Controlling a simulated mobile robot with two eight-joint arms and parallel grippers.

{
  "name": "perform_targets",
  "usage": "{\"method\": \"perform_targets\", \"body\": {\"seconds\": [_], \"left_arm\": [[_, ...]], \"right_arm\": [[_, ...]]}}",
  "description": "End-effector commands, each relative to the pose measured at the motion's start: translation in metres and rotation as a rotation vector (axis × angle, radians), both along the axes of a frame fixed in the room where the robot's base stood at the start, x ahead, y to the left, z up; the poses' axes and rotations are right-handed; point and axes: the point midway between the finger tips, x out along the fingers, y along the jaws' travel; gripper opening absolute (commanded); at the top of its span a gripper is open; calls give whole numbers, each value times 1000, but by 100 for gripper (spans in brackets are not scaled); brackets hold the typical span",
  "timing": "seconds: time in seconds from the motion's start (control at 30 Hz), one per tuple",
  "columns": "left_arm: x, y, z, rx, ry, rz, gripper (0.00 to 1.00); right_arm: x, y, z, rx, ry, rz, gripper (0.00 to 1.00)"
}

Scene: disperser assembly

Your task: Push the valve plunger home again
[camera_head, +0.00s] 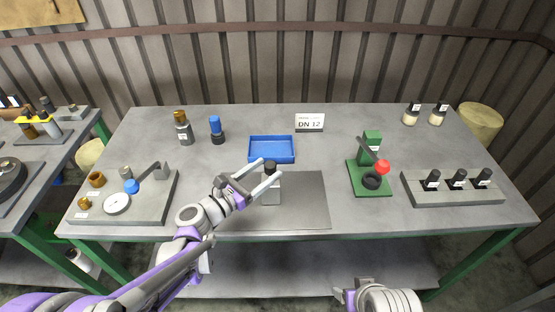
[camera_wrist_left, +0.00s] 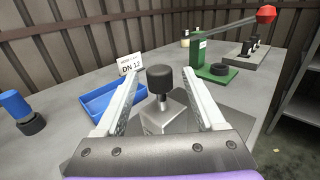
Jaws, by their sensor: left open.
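The valve is a light metal block (camera_head: 271,192) standing upright on the dark grey mat in the middle of the table. Its plunger has a black knob (camera_head: 270,165). In the left wrist view the knob (camera_wrist_left: 161,79) sits above the block (camera_wrist_left: 166,120), with a short bright stem (camera_wrist_left: 163,103) showing between them. My left gripper (camera_head: 266,172) is open, with its fingers on either side of the knob. In the wrist view there are gaps between the knob and both fingers. My right gripper (camera_head: 347,294) is only partly in view at the bottom edge; its jaws are unclear.
A blue tray (camera_head: 271,160) lies behind the valve, with a DN 12 sign (camera_head: 310,122) beyond it. A green press (camera_head: 370,178) with a red-knobbed lever stands to the right, beside a grey rack (camera_head: 453,191). A grey fixture plate (camera_head: 150,207) lies at the left.

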Motion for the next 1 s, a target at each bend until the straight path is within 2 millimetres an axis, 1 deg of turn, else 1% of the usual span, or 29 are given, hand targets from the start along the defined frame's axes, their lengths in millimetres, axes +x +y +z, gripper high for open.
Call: {"method": "perform_targets", "body": {"seconds": [0.03,0.1,0.3,0.43,0.7,0.77,0.8,0.87,1.0], "left_arm": [[7,-9,1,-1,-1,-4,71],[17,-17,1,1,-1,-3,71],[34,-35,0,3,-1,-2,71],[39,-39,0,3,-1,0,71],[40,-40,0,3,-1,0,71],[40,-40,0,3,-1,0,60],[40,-40,0,3,-1,0,53],[40,-40,0,3,-1,0,42],[39,-39,0,3,-1,0,17]], "right_arm": [[0,0,2,0,-1,0,71],[1,0,3,0,-1,0,71],[1,0,5,0,-2,0,71],[1,0,6,0,-2,0,71],[1,0,5,0,-2,0,71],[1,0,5,0,-2,0,71],[1,0,5,0,-2,0,71],[1,0,5,0,-2,0,71],[1,0,5,0,-2,0,71]]}}
